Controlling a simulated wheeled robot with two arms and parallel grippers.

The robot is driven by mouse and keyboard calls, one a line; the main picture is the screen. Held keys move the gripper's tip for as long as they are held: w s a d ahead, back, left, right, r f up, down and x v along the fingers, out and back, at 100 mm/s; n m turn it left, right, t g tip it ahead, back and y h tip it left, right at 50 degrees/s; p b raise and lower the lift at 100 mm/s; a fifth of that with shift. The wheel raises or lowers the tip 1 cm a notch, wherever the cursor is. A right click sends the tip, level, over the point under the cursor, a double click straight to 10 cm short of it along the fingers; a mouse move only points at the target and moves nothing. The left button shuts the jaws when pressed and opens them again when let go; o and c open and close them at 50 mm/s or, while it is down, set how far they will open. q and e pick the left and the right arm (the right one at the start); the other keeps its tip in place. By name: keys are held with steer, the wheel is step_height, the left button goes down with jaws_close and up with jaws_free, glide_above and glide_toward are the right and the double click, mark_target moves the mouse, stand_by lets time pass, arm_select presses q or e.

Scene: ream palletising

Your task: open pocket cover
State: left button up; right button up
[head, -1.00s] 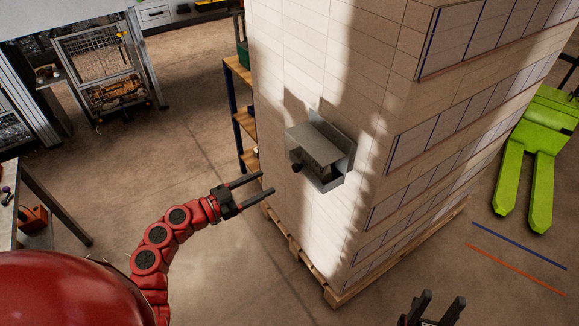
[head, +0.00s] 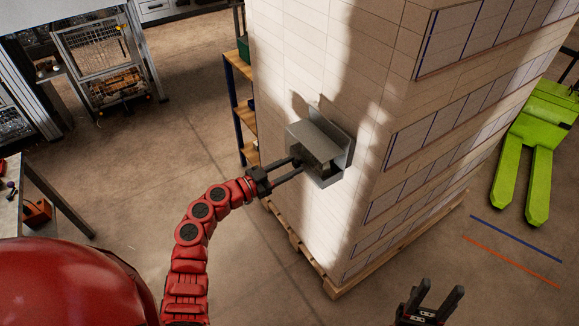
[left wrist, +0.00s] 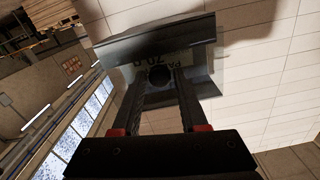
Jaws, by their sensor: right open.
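The grey metal pocket (head: 331,179) is fixed to the side of a tall pallet stack, with its sloping cover (head: 314,147) down over the front. A dark round knob (left wrist: 159,75) shows at the cover in the left wrist view, with printed lettering just above it. My left gripper (head: 297,165) is at the lower left of the pocket, fingers pointing at it. Its fingers stand apart on either side of the knob; the wrist view (left wrist: 160,74) shows no clear contact. My right gripper (head: 440,288) is open and empty at the bottom right.
The stack of white reams (head: 290,60) stands on a wooden pallet (head: 340,288). A shelf (head: 240,100) is behind it at the left. A green pallet jack (head: 540,160) stands at the right. Blue and orange lines mark the floor. Open floor lies left of the stack.

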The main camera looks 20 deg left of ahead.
arm_select(q)
jaws_close()
stand_by(1.1)
